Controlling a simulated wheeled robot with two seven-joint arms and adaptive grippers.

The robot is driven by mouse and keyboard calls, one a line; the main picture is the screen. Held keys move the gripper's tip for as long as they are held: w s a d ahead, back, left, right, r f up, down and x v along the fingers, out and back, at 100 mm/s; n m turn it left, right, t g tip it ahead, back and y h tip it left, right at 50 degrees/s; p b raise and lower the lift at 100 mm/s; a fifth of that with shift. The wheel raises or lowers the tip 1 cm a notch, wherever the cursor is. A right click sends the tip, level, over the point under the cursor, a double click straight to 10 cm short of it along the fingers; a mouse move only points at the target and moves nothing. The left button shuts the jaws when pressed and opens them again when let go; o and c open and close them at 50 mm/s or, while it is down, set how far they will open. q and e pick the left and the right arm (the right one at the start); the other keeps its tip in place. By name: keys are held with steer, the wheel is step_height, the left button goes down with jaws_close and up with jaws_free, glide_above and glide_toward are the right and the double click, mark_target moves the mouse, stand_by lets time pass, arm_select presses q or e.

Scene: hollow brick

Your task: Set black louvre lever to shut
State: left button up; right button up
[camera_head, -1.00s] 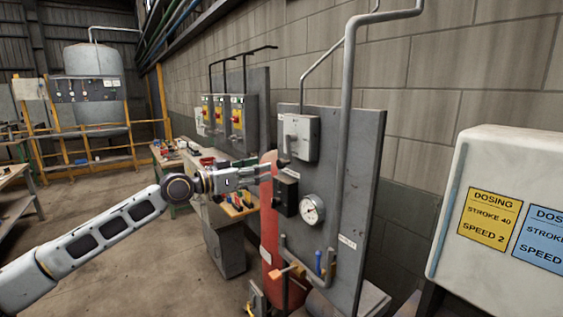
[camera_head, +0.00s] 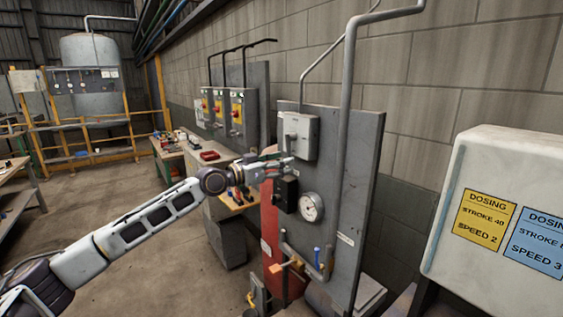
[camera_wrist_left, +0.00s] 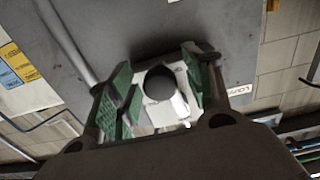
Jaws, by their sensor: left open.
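A light grey switch box (camera_head: 298,136) is mounted on the upper part of the grey panel. Its black lever is largely hidden behind my gripper in the head view. In the left wrist view, the dark rounded end of the black lever (camera_wrist_left: 158,84) sits between my left fingers, in front of the pale box (camera_wrist_left: 172,108). A partly readable label starting "LOUV" (camera_wrist_left: 239,90) is beside it. My left gripper (camera_head: 284,162) is open at the lower edge of the box, with its green-padded fingers on either side of the lever; I cannot tell whether they touch it. My right gripper is not in view.
Just below the gripper is a black box (camera_head: 286,193), then a round gauge (camera_head: 311,207). A pipe (camera_head: 346,130) runs down the panel (camera_head: 366,165). A dosing cabinet (camera_head: 500,225) is at right. Open floor lies left.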

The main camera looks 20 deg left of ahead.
arm_select(q)
steer(key=shift+w+d, duration=0.15)
steer(key=shift+w, duration=0.05)
jaws_close()
stand_by(0.4)
